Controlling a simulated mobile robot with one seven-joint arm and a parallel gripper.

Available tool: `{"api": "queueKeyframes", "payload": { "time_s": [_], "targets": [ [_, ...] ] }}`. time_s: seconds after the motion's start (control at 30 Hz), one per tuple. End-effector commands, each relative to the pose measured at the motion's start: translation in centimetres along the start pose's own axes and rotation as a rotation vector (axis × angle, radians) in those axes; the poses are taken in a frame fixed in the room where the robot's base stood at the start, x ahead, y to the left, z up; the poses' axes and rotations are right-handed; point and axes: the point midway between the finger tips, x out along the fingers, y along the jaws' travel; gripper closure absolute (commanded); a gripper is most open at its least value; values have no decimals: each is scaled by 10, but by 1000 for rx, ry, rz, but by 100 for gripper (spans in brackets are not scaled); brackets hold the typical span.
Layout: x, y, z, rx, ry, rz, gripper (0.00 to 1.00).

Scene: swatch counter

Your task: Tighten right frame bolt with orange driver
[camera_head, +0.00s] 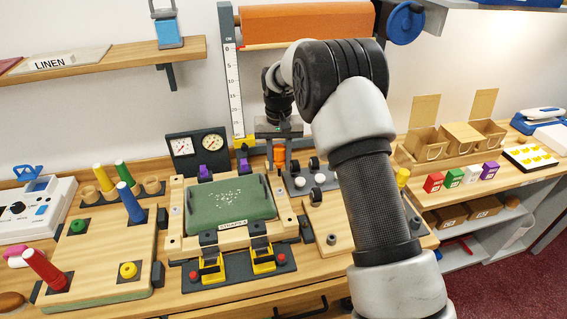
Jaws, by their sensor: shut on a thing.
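My gripper (279,147) is at the back of the counter, pointing down. It is shut on the orange driver (279,157), whose orange handle shows just below the jaws. The driver's tip is too small to make out. In front and to the left is a wooden frame (181,232) around a green pad (230,198). Small dark fittings sit along the frame's right side (287,207); I cannot tell which is the right bolt. The driver is apart from that side, behind it.
A grey holder (300,182) with dark and white round parts is right of the frame. Yellow clamps (263,259) stand at its front. Two dial gauges (197,144) and a ruler (233,95) stand behind. A peg board (92,250) is at left. My arm hides part of the right counter.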

Motion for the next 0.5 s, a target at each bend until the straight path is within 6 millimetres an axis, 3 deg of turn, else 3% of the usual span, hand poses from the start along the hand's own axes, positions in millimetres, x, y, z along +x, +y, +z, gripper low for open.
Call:
{"api": "queueKeyframes", "payload": {
  "time_s": [0.27, 0.5],
  "targets": [
    [4, -2, -2, 0, 0, 0, 94],
    [24, -2, -1, 0, -1, 0, 94]
  ]
}}
